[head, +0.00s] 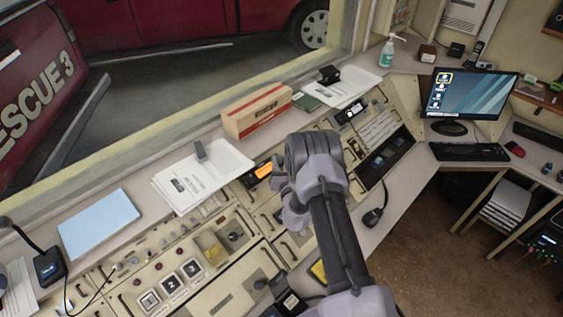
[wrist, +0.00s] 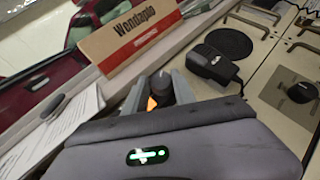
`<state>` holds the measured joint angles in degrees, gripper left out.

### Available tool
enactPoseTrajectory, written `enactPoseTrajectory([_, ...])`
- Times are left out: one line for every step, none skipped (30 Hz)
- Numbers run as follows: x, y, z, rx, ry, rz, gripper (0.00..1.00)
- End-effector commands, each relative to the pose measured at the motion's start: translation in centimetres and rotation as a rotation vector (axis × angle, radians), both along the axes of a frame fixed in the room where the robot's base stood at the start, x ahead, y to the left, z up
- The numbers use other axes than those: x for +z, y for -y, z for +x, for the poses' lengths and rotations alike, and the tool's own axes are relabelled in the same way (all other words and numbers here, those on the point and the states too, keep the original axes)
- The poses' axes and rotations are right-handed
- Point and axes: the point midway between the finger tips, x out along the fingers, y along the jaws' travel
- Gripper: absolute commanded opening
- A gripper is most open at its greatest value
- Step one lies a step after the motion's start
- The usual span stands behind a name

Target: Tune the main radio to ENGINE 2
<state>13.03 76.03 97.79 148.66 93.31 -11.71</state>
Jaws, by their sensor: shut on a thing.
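The main radio shows its lit orange display (head: 263,171) on the sloped console, left of my gripper (head: 280,183). In the wrist view a sliver of the orange display (wrist: 152,103) shows between the fingers. There my gripper (wrist: 158,92) is shut on a dark round knob (wrist: 160,82), with one grey finger on each side. The display's text is too small and too covered to read. My wrist hides most of the radio's face in both views.
A cardboard box (head: 257,111) stands on the ledge behind the radio, with papers (head: 202,175) to its left. A black hand microphone (wrist: 214,66) lies right of the fingers, near a round speaker grille (wrist: 229,42). A monitor (head: 468,95) stands at the right.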

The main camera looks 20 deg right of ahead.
Motion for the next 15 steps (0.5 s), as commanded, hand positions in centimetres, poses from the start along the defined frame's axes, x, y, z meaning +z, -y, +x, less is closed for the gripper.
enactPoseTrajectory([-0.01, -0.12, -0.01, -0.011, -0.005, 0.007, 0.0])
enactPoseTrajectory([0.0, -0.12, -0.02, -0.021, -0.007, 0.012, 0.0])
enactPoseTrajectory([0.0, -0.16, 0.0, -0.03, -0.009, 0.018, 0.0])
enactPoseTrajectory([-0.01, -0.15, -0.01, -0.036, -0.011, 0.023, 0.0])
enactPoseTrajectory([-0.02, -0.15, -0.01, -0.042, -0.012, 0.025, 0.0])
enactPoseTrajectory([-0.02, -0.14, -0.01, -0.048, -0.014, 0.029, 0.0])
enactPoseTrajectory([-0.03, -0.13, -0.01, -0.052, -0.015, 0.031, 0.0])
enactPoseTrajectory([-0.03, -0.13, -0.01, -0.055, -0.017, 0.033, 0.0])
enactPoseTrajectory([-0.04, -0.14, -0.01, -0.058, -0.017, 0.035, 0.0])
enactPoseTrajectory([-0.04, -0.14, 0.0, -0.06, -0.018, 0.036, 0.0])
enactPoseTrajectory([-0.04, -0.14, 0.0, -0.062, -0.018, 0.036, 0.0])
enactPoseTrajectory([-0.04, -0.13, 0.0, -0.063, -0.018, 0.037, 0.0])
enactPoseTrajectory([-0.04, -0.13, 0.0, -0.064, -0.018, 0.038, 0.0])
enactPoseTrajectory([-0.05, -0.12, 0.0, -0.065, -0.019, 0.038, 0.0])
enactPoseTrajectory([-0.05, -0.12, 0.0, -0.065, -0.019, 0.038, 0.0])
